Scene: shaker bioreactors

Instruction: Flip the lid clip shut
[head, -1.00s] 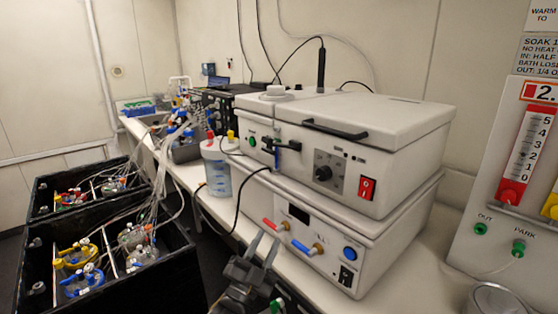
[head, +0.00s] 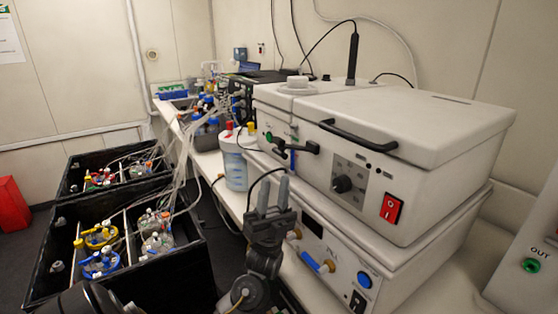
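The lid clip (head: 298,147) is a black lever latch with a blue part below it. It is on the front of the white bath box (head: 380,190), near its left end by the lid (head: 420,115). The lid is down; I cannot tell whether the clip is fastened. My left gripper (head: 274,184) points upward in front of the box, below and left of the clip. Its two grey fingers are apart with nothing visible between them, and they do not appear to touch the clip. My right gripper is not in view.
A lower white unit (head: 352,262) with a blue-handled valve is under the bath. A clear bluish container (head: 235,165) stands left of it on the bench. Black crates (head: 188,262) with tubed bottles are at left. A black lid handle (head: 358,134) sticks out above the front.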

